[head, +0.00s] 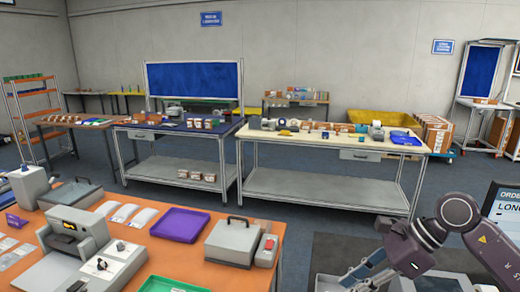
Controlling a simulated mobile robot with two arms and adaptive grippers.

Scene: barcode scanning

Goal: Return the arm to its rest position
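My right arm comes in from the lower right, and its gripper (362,279) hangs low near the bottom edge. Its two fingers point down and left with a gap between them, so it looks open. I see nothing held in it. It is apart from the orange-topped table (190,256), over the floor to the right of it. My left arm and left gripper are not in view.
The orange-topped table holds a grey scanning machine (73,232), a purple tray (180,224) and a grey case (231,242). Further back stand a blue-topped bench (143,125) and a cream-topped bench (300,138). A screen (507,207) is at the right edge.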

